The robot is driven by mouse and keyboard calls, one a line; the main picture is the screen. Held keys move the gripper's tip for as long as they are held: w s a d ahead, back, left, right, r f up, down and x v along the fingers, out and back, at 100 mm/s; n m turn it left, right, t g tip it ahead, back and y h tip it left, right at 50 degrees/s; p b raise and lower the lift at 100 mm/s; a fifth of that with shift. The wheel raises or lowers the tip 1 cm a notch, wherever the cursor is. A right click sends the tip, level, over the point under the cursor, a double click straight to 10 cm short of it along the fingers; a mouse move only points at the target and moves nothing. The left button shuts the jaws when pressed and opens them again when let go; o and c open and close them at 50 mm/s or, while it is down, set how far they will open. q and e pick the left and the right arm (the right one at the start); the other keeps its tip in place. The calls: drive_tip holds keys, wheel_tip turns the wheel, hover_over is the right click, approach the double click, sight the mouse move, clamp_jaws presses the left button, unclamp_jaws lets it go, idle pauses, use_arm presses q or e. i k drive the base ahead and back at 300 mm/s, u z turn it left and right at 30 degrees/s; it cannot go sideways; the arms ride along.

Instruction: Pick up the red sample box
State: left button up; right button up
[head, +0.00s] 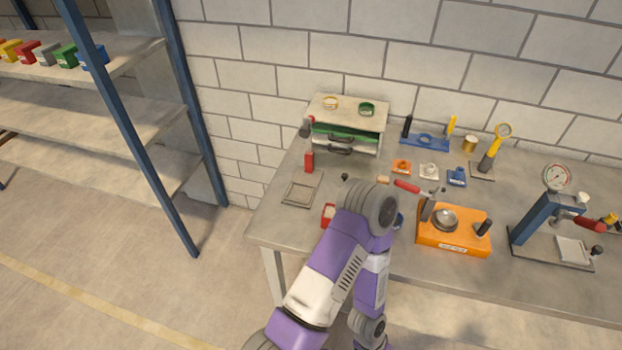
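A red box (28,51) with a pale label stands on the upper shelf at the far left, in a row between a yellow box (10,50) and a grey box (47,54). Another red item (328,214) with a pale face lies on the table, partly hidden by my purple and white arm; I cannot tell if it is a box. No gripper shows at either place. The arm rises from the bottom and bends over the table's front edge, and its gripper is not visible.
Green (67,56) and blue (95,58) boxes continue the row. The table (275,222) holds a drawer unit (375,122), an orange device (455,238) and a gauge press (545,222).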

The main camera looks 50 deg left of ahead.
sight(328, 211)
drive_tip(key=u, duration=1.9)
